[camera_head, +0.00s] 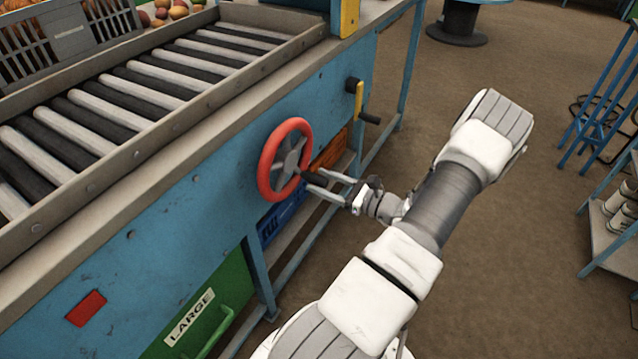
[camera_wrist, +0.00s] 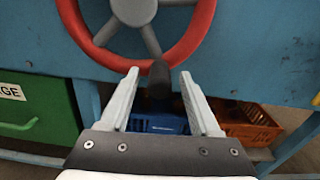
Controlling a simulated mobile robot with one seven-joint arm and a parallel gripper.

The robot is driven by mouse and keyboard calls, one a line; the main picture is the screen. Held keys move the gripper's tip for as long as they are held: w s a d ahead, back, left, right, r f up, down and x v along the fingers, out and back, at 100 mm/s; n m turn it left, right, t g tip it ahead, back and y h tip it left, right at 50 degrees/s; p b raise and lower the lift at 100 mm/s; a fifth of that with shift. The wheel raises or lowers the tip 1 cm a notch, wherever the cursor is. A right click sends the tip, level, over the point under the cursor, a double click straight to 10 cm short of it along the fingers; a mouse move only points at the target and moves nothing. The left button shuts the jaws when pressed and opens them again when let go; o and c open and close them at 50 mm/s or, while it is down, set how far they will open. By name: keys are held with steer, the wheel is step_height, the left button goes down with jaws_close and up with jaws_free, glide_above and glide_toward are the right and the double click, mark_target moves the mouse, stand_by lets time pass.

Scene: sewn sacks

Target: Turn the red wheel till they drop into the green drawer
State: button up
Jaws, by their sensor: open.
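The red wheel (camera_head: 266,165) with grey spokes is on the blue side panel of the roller machine. It also shows at the top of the wrist view (camera_wrist: 185,50). My gripper (camera_head: 307,178) is open in front of the wheel's lower right. In the wrist view my gripper (camera_wrist: 157,75) has its fingers on either side of a dark knob (camera_wrist: 159,76) at the wheel's lower rim; I cannot tell if they touch it. The green drawer (camera_head: 213,310), labelled LARGE, is at the lower left under the machine. It also shows in the wrist view (camera_wrist: 45,108).
Rollers (camera_head: 130,100) on top of the machine are empty. A dark crate (camera_head: 68,38) and potatoes (camera_head: 165,12) are beyond them. A blue crate (camera_head: 283,212) and an orange crate (camera_wrist: 245,122) stand low behind.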

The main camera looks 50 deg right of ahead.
steer(key=shift+w+a, duration=0.1)
steer(key=shift+w, duration=0.5)
jaws_close()
stand_by(1.1)
